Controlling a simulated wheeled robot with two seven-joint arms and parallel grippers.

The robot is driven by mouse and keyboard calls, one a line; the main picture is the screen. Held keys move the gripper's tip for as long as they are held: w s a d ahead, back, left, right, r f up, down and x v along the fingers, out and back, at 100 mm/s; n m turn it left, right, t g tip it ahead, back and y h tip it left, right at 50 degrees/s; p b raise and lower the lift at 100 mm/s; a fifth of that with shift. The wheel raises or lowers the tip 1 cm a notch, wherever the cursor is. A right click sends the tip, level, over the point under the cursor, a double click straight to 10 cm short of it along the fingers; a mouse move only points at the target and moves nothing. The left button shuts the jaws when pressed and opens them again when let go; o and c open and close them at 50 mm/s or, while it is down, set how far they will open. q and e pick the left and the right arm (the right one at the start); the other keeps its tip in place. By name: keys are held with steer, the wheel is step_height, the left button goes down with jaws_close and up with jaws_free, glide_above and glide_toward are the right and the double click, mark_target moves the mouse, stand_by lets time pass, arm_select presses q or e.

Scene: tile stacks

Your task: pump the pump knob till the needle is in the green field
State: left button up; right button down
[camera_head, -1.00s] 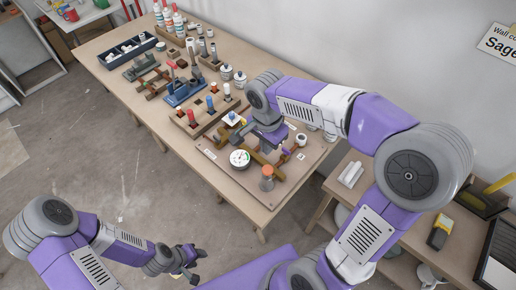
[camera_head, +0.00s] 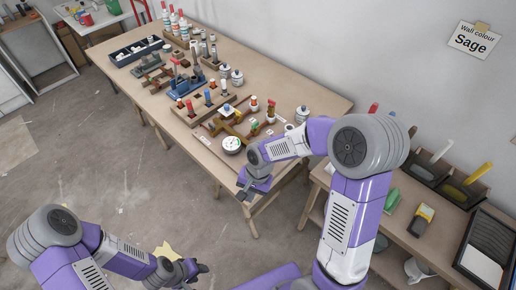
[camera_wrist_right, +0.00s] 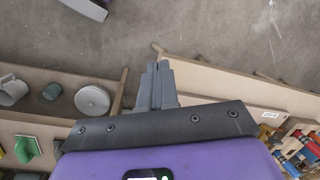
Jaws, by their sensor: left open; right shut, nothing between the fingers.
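The round white gauge (camera_head: 231,144) stands on the pump board (camera_head: 206,145) near the table's front edge. Its needle and green field are too small to read. I cannot make out the pump knob; the orange-topped post seen earlier beside the gauge is likely behind my right arm. My right gripper (camera_head: 243,192) is shut and empty, off the table's front edge and below the gauge in the picture; its closed fingers (camera_wrist_right: 157,85) point over the floor in the right wrist view. My left gripper (camera_head: 200,270) is open and empty, low over the floor, far from the table.
Coloured pegs, a blue stand (camera_head: 186,84), bottles (camera_head: 174,22) and jars crowd the long table (camera_head: 325,100). A side table (camera_head: 440,216) at the right holds a yellow-black meter (camera_head: 423,217) and trays. The floor (camera_head: 90,150) left of the table is clear.

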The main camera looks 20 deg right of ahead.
steer(key=s+a+f+n+y, duration=0.1)
steer(key=s+a+f+n, duration=0.1)
steer(key=s+f, duration=0.3)
steer(key=s+a+f+n, duration=0.3)
steer(key=s+f, duration=0.3)
steer(key=f, duration=0.8)
steer(key=shift+s+n+t+y, duration=0.3)
steer(key=shift+y, duration=0.1)
steer(key=shift+f, duration=0.1)
